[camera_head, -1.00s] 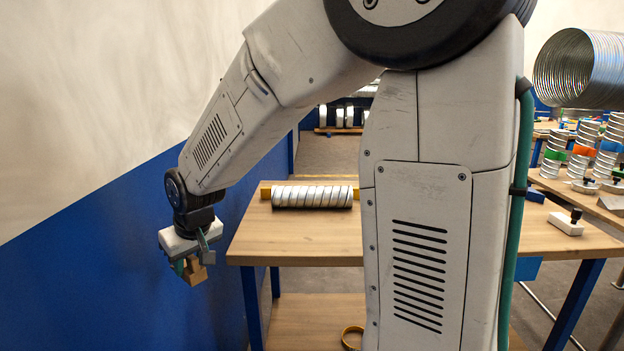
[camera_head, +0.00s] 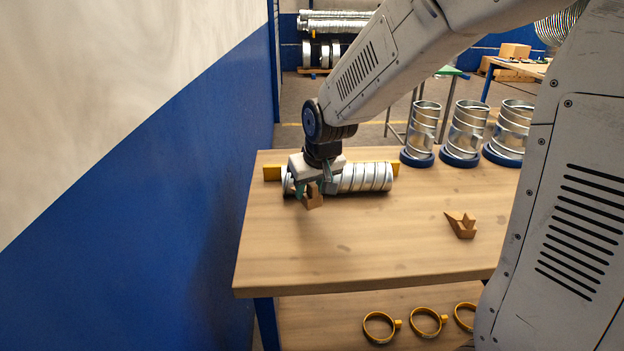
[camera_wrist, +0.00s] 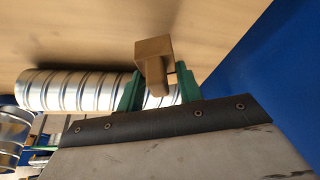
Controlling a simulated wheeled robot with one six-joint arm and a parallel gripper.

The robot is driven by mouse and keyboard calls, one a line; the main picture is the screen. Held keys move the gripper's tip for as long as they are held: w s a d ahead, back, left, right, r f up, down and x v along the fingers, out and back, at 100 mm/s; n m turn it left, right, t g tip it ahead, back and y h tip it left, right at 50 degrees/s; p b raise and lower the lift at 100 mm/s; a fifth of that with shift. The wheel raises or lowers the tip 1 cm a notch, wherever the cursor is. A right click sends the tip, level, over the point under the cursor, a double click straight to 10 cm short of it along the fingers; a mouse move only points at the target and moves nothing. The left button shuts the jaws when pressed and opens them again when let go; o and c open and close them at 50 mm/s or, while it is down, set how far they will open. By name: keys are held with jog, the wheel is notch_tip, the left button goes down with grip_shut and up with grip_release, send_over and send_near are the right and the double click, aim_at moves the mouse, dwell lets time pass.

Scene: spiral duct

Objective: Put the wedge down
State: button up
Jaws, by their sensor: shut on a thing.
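A brown wooden wedge (camera_head: 313,197) is between the fingers of my gripper (camera_head: 312,190), which is shut on it. In the wrist view the wedge (camera_wrist: 153,58) sits between the green fingers (camera_wrist: 155,92), its block end sticking out past the tips. My gripper is over the left part of the wooden table (camera_head: 370,250), in front of the spiral duct. I cannot tell exactly how high above the top the wedge hangs.
Upright duct pieces on blue bases (camera_head: 421,135) stand at the back right. Yellow rings (camera_head: 380,327) are on the lower shelf. The table's front middle is clear.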

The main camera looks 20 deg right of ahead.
aim_at(316, 193)
jog(key=shift+d+f, duration=0.15)
jog(key=shift+f, duration=2.35)
jog(key=shift+f, duration=0.65)
jog(key=o, duration=1.2)
jog(key=shift+c, duration=0.2)
jog(key=shift+r, duration=0.15)
jog(key=v, duration=0.7)
jog(key=shift+s+r, duration=0.15)
jog(key=shift+r, duration=0.15)
